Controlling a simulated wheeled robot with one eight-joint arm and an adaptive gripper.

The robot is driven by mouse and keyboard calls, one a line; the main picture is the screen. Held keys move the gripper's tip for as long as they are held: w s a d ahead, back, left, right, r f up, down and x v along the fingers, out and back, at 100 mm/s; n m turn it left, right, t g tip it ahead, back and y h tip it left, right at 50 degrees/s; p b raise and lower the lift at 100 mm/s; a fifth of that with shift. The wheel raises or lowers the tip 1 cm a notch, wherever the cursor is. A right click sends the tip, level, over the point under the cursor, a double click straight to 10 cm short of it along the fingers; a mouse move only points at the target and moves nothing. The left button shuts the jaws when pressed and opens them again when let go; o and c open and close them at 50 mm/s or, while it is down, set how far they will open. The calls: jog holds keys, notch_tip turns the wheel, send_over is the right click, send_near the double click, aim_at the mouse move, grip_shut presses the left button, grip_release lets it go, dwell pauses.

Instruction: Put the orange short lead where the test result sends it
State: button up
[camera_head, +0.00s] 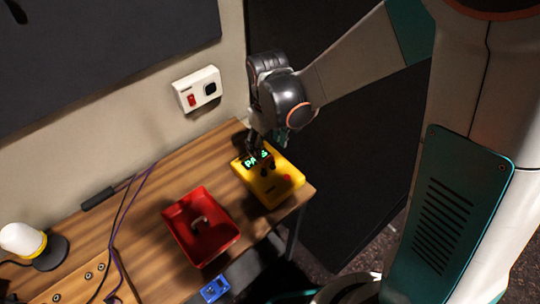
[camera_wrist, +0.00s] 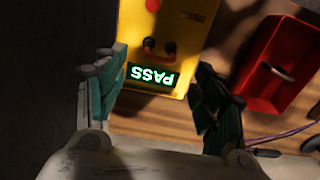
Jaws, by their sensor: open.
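A yellow tester (camera_head: 283,182) stands on the wooden desk near its right end. It also shows in the wrist view (camera_wrist: 205,18), where its green display (camera_wrist: 152,76) reads PASS. Two black plugs stand in its face, with a small orange curve between them that looks like the orange short lead (camera_wrist: 158,56); its full shape is hard to make out. My gripper (camera_head: 254,143) is over the display end of the tester. In the wrist view my gripper (camera_wrist: 160,88) has its fingers wide apart, one on each side of the display, with nothing between them.
A red tray (camera_head: 178,238) with a small pale curved item in it sits left of the tester. A blue item (camera_head: 214,289) lies by the desk's front edge. A lamp (camera_head: 25,240) and purple cables (camera_head: 122,215) are at left. A switch box (camera_head: 197,90) hangs on the wall.

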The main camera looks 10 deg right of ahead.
aim_at(268, 157)
jog(key=shift+f, duration=0.1)
notch_tip(268, 157, down, 9)
jog(key=b, duration=0.7)
jog(key=shift+c, duration=0.5)
dwell(1.0)
jog(key=c, duration=1.3)
jog(key=shift+r, duration=0.25)
jog(key=shift+r+p, duration=1.85)
jog(key=shift+r, duration=1.05)
